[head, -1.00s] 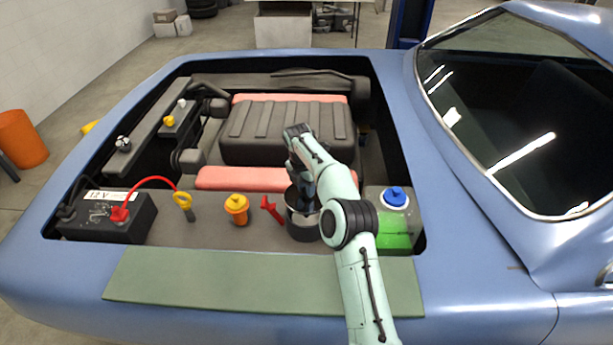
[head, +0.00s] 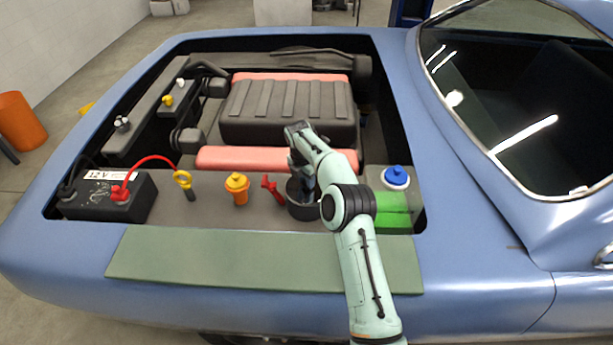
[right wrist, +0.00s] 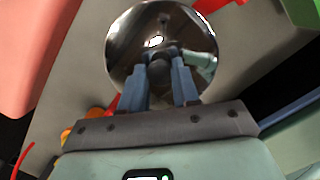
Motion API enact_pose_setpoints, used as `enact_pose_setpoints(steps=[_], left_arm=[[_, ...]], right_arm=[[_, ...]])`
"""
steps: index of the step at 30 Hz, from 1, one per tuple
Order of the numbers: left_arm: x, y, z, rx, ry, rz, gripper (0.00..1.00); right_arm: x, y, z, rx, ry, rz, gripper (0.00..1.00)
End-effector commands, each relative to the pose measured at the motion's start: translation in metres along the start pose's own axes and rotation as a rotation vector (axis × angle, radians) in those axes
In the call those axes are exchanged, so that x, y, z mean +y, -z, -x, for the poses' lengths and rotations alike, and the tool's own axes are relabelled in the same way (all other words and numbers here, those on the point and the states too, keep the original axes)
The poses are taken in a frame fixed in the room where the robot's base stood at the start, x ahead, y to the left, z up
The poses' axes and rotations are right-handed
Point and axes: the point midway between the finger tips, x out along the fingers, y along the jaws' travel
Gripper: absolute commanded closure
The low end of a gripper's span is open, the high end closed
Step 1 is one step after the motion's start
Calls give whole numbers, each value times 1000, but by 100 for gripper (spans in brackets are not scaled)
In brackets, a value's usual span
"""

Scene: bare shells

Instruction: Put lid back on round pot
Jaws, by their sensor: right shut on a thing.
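The lid (right wrist: 135,35) is a round, shiny metal disc with a dark knob (right wrist: 158,70) in the middle, seen in the right wrist view. My right gripper (right wrist: 160,68) is shut on the knob, one blue-grey finger on each side. In the head view the right gripper (head: 303,185) points down over the round pot (head: 302,211), a dark cylinder on the grey ledge at the front of the engine bay. The gripper and arm hide much of the pot's top and the lid there. I cannot tell whether the lid is fully seated. My left gripper is not in view.
A red clip-like part (head: 271,188) stands close left of the pot, then an orange-capped filler (head: 237,188) and a yellow-ringed dipstick (head: 184,183). A blue-capped tank of green fluid (head: 394,200) is at right. A bare green mat (head: 260,260) lies along the front.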

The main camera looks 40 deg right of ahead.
Motion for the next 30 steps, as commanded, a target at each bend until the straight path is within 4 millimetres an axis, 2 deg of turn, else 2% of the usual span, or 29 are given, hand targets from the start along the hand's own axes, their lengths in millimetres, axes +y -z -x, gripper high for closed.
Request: enact_pose_setpoints(steps=[30], left_arm=[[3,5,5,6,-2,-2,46]], right_arm=[[0,-1,1,-1,-1,-1,100]])
